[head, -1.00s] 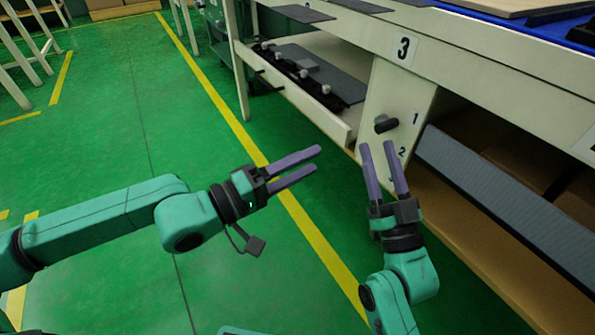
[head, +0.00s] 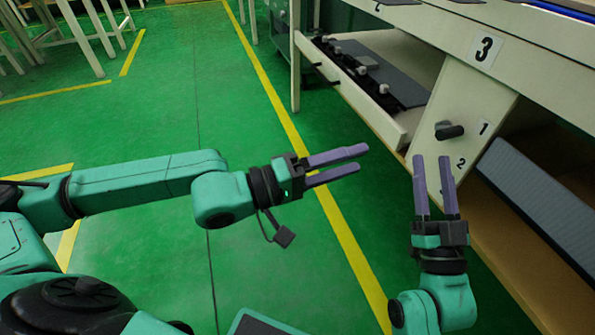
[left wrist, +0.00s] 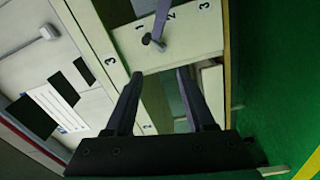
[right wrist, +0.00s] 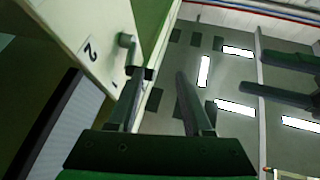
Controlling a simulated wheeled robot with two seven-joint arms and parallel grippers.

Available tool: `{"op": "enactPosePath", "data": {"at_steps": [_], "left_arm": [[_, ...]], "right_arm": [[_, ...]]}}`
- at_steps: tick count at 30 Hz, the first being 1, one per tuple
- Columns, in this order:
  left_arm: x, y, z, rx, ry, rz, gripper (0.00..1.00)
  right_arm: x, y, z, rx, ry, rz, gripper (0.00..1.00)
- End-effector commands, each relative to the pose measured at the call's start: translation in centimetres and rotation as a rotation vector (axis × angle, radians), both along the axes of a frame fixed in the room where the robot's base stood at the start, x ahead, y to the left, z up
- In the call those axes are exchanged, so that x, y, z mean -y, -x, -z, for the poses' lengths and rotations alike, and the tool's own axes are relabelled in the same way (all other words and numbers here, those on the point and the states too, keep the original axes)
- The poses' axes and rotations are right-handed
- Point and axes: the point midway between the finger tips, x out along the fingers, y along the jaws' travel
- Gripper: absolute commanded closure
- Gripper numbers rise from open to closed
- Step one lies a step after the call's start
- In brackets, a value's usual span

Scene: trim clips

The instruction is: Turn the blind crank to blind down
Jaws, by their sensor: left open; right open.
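The crank (head: 449,131) is a dark knob with a stubby handle on a white panel (head: 477,105) marked 1 and 2. It also shows in the left wrist view (left wrist: 148,39) and the right wrist view (right wrist: 125,40). The grey ribbed blind (head: 540,200) slants beside the panel. My right gripper (head: 432,157) is open and empty, pointing up just below and left of the crank in the head view; I cannot tell whether it touches it. My left gripper (head: 362,159) is open and empty, further left, pointing right toward the panel.
A white shelf tray (head: 365,95) with dark parts projects left of the panel. The table edge (head: 520,60) marked 3 runs above. A brown lower shelf (head: 500,235) lies under the blind. Green floor (head: 250,270) is open at the left.

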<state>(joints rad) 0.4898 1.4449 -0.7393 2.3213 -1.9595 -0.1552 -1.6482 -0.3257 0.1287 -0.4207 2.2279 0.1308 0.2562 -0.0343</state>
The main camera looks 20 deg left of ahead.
Motion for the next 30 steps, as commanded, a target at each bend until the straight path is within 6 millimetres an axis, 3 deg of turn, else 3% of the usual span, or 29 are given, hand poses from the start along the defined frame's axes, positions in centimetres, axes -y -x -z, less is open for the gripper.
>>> {"op": "enactPosePath", "data": {"at_steps": [5,21,30], "left_arm": [[-1.3,1.0,0.1,-0.001,-0.008,-0.004,0.45],[-9.3,8.0,0.4,-0.006,-0.005,-0.003,0.45],[-11.0,9.5,0.8,-0.002,-0.001,0.001,0.45]], "right_arm": [[0.0,0.0,-0.4,0.0,0.0,0.0,0.5],[0.0,0.0,-3.6,0.0,0.0,0.0,0.5],[0.0,0.0,-4.0,0.0,0.0,0.0,0.5]]}}
